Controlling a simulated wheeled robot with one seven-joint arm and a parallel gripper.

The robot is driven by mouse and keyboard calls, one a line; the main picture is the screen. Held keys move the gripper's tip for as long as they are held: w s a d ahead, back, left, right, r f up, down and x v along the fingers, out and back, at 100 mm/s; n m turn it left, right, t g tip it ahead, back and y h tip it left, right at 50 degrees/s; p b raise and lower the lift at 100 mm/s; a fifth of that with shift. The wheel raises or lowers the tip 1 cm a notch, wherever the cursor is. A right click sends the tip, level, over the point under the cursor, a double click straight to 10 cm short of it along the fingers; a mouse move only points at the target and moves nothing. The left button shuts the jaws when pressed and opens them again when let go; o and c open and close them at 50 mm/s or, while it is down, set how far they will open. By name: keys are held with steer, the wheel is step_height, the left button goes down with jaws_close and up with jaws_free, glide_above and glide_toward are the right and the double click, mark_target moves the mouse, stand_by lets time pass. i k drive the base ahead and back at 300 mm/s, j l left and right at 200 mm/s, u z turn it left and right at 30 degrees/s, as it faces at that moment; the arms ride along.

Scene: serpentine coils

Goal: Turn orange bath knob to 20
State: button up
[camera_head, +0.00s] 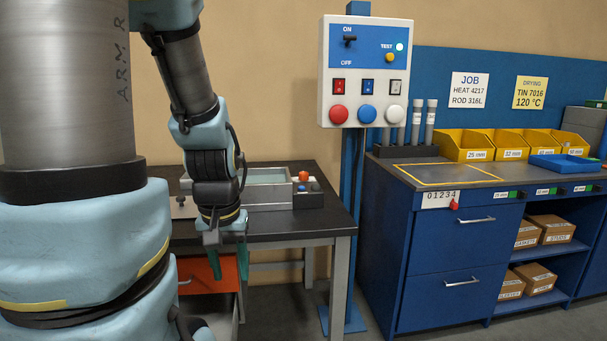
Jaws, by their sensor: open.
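The orange bath knob (303,176) is small and sits on a dark control box (307,197) at the right end of the metal bath (268,195). The bath stands on the dark table (290,222). A blue knob (302,188) shows just below the orange one. The knob's scale and setting are too small to read. My gripper (229,265) points down, open and empty, to the left of the knob and lower in the picture, in front of the table's front edge. My wrist hides part of the bath's left side.
A panel (366,72) with a switch and several buttons stands on a blue post (350,230) right of the table. A blue cabinet (465,250) is farther right. An orange-red drawer (208,280) shows below the table, behind my gripper.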

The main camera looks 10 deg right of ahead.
mark_target(304, 176)
steer(key=i+l+u, duration=0.1)
steer(key=l+u, duration=0.7)
steer(key=l, duration=0.25)
steer(key=l+u, duration=0.4)
steer(key=l, duration=0.15)
